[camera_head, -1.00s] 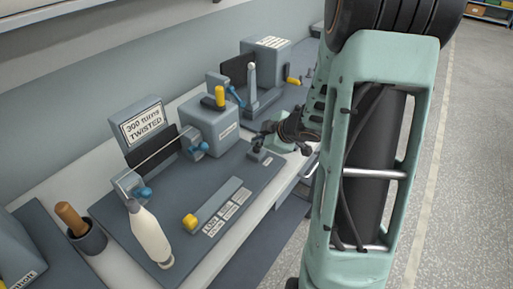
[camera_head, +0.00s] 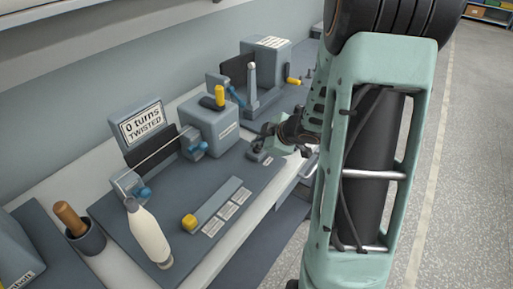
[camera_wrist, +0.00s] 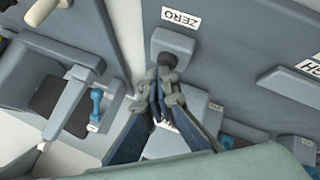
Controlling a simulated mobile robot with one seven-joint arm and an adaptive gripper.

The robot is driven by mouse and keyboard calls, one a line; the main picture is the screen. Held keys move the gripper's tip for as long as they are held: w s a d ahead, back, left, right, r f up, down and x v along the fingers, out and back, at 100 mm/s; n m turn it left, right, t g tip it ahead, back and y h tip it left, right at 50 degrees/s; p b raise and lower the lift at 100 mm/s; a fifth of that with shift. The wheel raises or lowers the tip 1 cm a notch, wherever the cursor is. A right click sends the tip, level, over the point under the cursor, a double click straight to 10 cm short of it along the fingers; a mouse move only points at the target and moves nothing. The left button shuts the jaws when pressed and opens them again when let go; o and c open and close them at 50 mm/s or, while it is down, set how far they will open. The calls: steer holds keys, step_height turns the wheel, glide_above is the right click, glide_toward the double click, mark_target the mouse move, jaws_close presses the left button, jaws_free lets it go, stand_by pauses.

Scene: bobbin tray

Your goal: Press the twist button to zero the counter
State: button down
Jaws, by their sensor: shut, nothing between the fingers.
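The counter display (camera_head: 142,127) stands at the back of the twisting station and reads "0 turns TWISTED". The zero button's grey block (camera_head: 255,156) sits at the right end of the station's dark base. In the wrist view the block (camera_wrist: 174,42) lies beside a "ZERO" label (camera_wrist: 181,18), with a dark round button (camera_wrist: 167,60) on its near side. My gripper (camera_wrist: 165,80) is shut and empty, its fingertips at the button; whether they touch it, I cannot tell. In the head view my gripper (camera_head: 264,136) is just above the block.
A grey box with a yellow handle (camera_head: 208,128) stands behind my gripper. A cup with a wooden handle (camera_head: 84,236) is at left. Another machine (camera_head: 266,62) stands farther back.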

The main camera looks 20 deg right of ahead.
mark_target(258, 150)
stand_by(0.4)
steer(key=shift+r+p, duration=0.85)
steer(key=shift+p, duration=0.25)
step_height(258, 150, up, 5)
steer(key=p, duration=0.5)
steer(key=shift+r, duration=0.1)
